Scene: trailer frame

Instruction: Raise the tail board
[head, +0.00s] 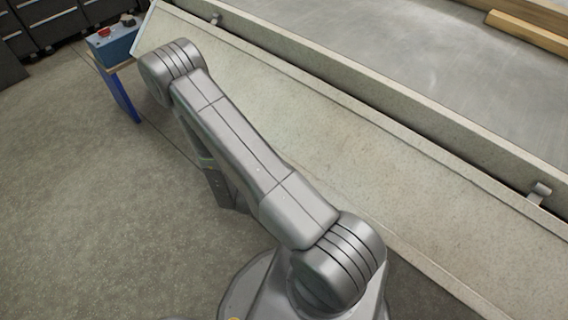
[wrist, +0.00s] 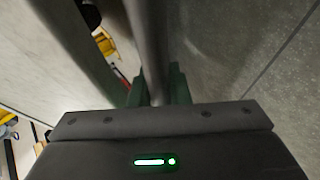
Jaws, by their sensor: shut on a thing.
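The tail board (head: 330,140) is a long pale speckled panel. It slopes down and outward from the rear edge of the trailer bed (head: 440,60) in the head view. My arm crosses in front of its lower left part, and my gripper is hidden behind the arm there. In the wrist view the green fingers of my gripper (wrist: 152,88) are closed on either side of a long grey bar (wrist: 146,45). How the bar joins the tail board cannot be seen.
A blue stand with a control box (head: 113,42) with a red button is beyond the board's far end. Dark cabinets (head: 45,22) stand at the upper left. Timber (head: 530,32) lies on the trailer bed. Small metal brackets (head: 539,191) sit along the hinge edge. Floor at the left is clear.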

